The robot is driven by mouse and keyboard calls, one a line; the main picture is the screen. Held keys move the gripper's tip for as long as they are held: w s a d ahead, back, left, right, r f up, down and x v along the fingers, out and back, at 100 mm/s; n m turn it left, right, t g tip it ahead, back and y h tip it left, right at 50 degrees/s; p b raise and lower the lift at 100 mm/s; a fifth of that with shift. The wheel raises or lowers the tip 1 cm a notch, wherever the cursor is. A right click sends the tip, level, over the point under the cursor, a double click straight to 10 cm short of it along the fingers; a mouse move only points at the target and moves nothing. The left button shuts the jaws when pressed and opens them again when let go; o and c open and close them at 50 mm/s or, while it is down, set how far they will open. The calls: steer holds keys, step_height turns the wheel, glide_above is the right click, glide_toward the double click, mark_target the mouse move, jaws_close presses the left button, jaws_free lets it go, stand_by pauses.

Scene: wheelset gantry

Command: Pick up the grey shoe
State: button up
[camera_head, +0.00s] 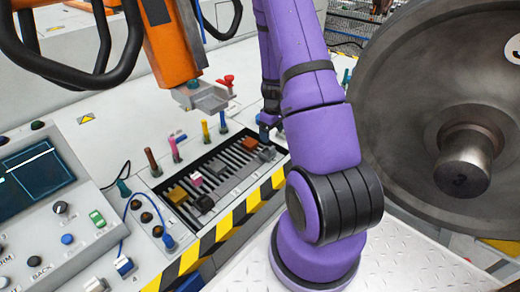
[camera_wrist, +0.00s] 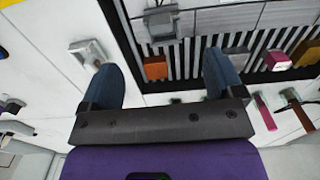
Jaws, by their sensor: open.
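My gripper (camera_wrist: 163,76) shows in the wrist view with its two blue fingers apart and nothing held between them. In the head view my purple arm hides most of it. Beyond the fingertips lies a dark slatted rack. A grey block (camera_wrist: 160,22) lies at the rack's edge, past an orange block (camera_wrist: 155,68) that appears between the fingers. Another grey block (camera_wrist: 237,57) lies just right of the right finger, partly hidden by it. In the head view a dark grey block (camera_head: 266,154) sits at the rack's right end. I cannot tell which one is the grey shoe.
The rack (camera_head: 232,187) also holds yellow, pink and black blocks. Several coloured upright handles stand behind it. An orange machine head (camera_head: 172,45) with black cables hangs above. A control panel (camera_head: 50,215) is left; a large wheel (camera_head: 400,130) stands right.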

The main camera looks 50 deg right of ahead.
mark_target(271, 152)
steer(key=shift+w+f, duration=0.1)
steer(key=shift+f, duration=0.3)
steer(key=shift+a+f, duration=0.1)
steer(key=shift+f, duration=4.95)
steer(key=c, duration=0.8)
